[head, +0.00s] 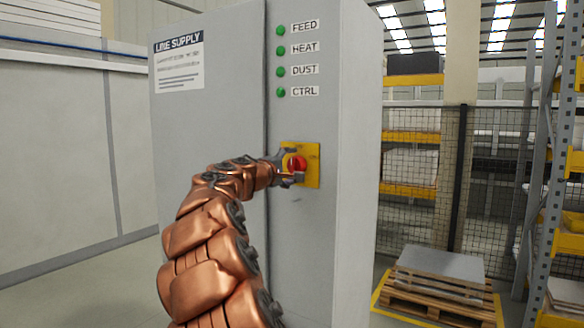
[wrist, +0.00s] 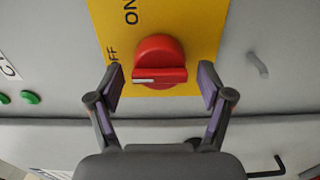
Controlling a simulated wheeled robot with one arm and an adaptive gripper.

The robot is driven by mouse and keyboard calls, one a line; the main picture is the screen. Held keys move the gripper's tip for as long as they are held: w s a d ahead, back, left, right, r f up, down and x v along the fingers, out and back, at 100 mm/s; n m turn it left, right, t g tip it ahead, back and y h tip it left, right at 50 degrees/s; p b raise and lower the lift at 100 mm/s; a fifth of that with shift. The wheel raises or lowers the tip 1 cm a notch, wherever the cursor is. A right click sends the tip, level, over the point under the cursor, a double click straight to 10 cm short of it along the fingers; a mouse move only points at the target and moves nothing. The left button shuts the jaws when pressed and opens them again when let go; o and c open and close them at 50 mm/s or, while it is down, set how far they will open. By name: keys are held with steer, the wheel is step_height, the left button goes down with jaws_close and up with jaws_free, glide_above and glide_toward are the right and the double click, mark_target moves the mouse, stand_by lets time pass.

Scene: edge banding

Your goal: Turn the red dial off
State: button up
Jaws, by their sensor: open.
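The red dial (head: 297,163) sits on a yellow plate (head: 313,166) on the front of the grey cabinet (head: 345,215). In the wrist view the red dial (wrist: 158,60) has a raised grip bar with a white mark at its left end. The yellow plate (wrist: 200,22) carries ON and a partly hidden OFF; the mark points nearer the OFF lettering. My gripper (wrist: 159,84) is open, with one finger on each side of the dial and visible gaps between. In the head view my gripper (head: 288,166) is at the dial and partly covers it.
Green lamps (head: 281,50) labelled FEED, HEAT, DUST and CTRL are above the dial. A cabinet handle (wrist: 268,170) shows in the wrist view. A pallet (head: 435,290), mesh fence (head: 495,170) and shelving (head: 560,150) stand to the right.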

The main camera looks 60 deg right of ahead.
steer(key=a, duration=1.1)
steer(key=shift+s, duration=0.25)
steer(key=shift+a, duration=0.1)
steer(key=s+a+f+m+y+p, duration=0.2)
steer(key=s+a+f+y, duration=0.4)
steer(key=a+f, duration=0.5)
steer(key=s+a+f+m+y+p, duration=0.1)
steer(key=s+a+f+y+p, duration=0.1)
steer(key=s+a+f+y, duration=0.65)
steer(key=s+a+f+y+p, duration=0.1)
steer(key=s+a+f, duration=0.3)
steer(key=a, duration=0.4)
steer(key=s+a+f+n+g+y, duration=0.1)
steer(key=s+a+f, duration=0.2)
steer(key=a, duration=0.5)
steer(key=s+a+f+n+g+y+p, duration=0.1)
steer(key=s+a+f, duration=0.3)
steer(key=a, duration=0.5)
steer(key=shift+s+f+p, duration=0.3)
steer(key=shift+f, duration=0.25)
